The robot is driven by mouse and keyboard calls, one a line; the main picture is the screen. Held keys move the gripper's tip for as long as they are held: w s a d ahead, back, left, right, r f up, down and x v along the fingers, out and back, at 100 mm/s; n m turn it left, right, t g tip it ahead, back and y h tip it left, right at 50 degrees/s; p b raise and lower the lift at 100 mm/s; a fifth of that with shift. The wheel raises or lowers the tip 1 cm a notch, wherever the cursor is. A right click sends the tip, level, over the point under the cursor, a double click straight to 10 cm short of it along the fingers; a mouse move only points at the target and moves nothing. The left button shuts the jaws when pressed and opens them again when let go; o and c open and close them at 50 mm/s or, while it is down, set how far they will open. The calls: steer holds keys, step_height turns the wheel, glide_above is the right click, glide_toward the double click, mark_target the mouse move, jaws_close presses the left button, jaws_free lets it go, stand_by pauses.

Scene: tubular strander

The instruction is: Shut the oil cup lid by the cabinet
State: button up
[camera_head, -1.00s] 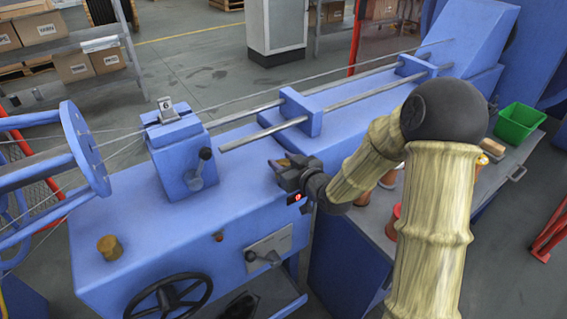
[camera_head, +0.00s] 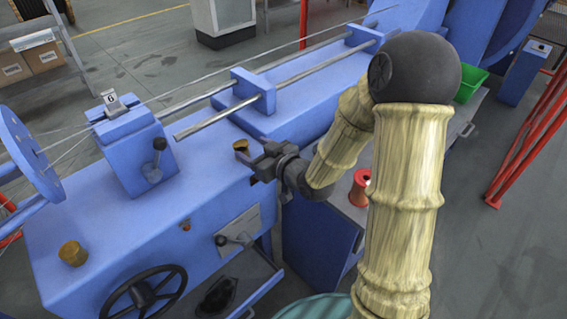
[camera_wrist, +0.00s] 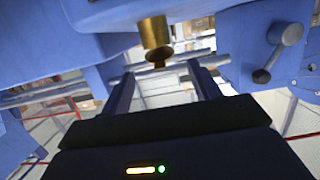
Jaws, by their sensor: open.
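A brass oil cup (camera_head: 241,147) stands on the blue machine bed, just left of my gripper (camera_head: 256,160) in the head view. Its top looks dark there, and its lid is too small to make out clearly. In the wrist view the scene is upside down, and the brass cup (camera_wrist: 154,32) hangs from the blue surface. A dark brown piece (camera_wrist: 158,60), seemingly its lid or open mouth, shows at its end. My gripper (camera_wrist: 160,80) is open and empty, with the cup beyond and between its fingertips in the picture. I cannot tell whether they touch.
A second brass cup (camera_head: 72,253) stands at the bed's front left. A handwheel (camera_head: 143,295) and a lever plate (camera_head: 236,236) are on the front. Steel rods (camera_head: 215,109) run behind my gripper. A red spool (camera_head: 360,187) stands on the cabinet at right.

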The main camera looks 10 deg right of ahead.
steer(key=b+v, duration=1.1)
steer(key=shift+s+b, duration=0.2)
steer(key=shift+b, duration=0.1)
steer(key=shift+d, duration=0.15)
